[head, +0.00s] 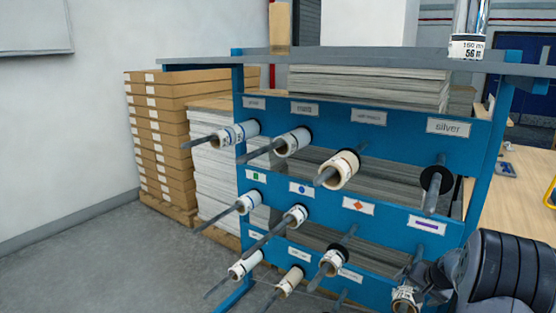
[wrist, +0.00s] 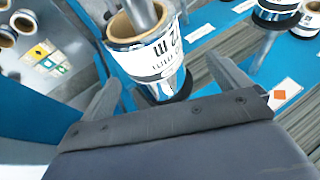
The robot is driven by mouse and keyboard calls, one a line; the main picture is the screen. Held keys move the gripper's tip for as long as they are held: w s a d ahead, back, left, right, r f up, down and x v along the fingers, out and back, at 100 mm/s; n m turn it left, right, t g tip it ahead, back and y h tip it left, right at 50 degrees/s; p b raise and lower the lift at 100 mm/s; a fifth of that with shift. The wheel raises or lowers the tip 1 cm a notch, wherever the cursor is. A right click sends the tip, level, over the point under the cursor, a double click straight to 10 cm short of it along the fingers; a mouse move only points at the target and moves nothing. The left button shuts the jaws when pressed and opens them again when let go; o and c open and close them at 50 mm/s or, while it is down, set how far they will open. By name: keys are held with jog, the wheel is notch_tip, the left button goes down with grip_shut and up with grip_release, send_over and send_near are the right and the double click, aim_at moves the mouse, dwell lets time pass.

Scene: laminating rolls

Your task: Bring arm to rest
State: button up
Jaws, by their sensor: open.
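My gripper (wrist: 164,72) is open in the wrist view, with one finger on each side of a labelled roll (wrist: 150,50) on a grey peg. I cannot tell if the fingers touch it. In the head view my arm comes in at the lower right, and my gripper (head: 428,276) is partly cut off and dark there. A white-labelled roll (head: 404,294) sits on a low peg beside it.
The blue rack (head: 400,127) holds several rolls on protruding pegs. The peg under the "silver" label (head: 449,127) is bare. A shiny roll (head: 467,46) stands on the top shelf. Stacked boxes (head: 160,140) stand behind left; floor (head: 90,260) at left is clear.

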aim_at(413, 290)
jog(key=x, duration=0.3)
jog(key=shift+w+f, duration=0.1)
jog(key=shift+f, duration=0.1)
jog(key=shift+a+f, duration=0.25)
jog(key=shift+f, duration=0.05)
jog(key=s+a+b, duration=0.3)
jog(key=s+a, duration=0.4)
jog(key=s, duration=0.3)
jog(key=s+a+b, duration=0.3)
jog(key=s+a, duration=0.4)
jog(key=s, duration=0.4)
jog(key=shift+s, duration=0.15)
jog(key=shift+s+a+r, duration=0.1)
jog(key=shift+a, duration=0.05)
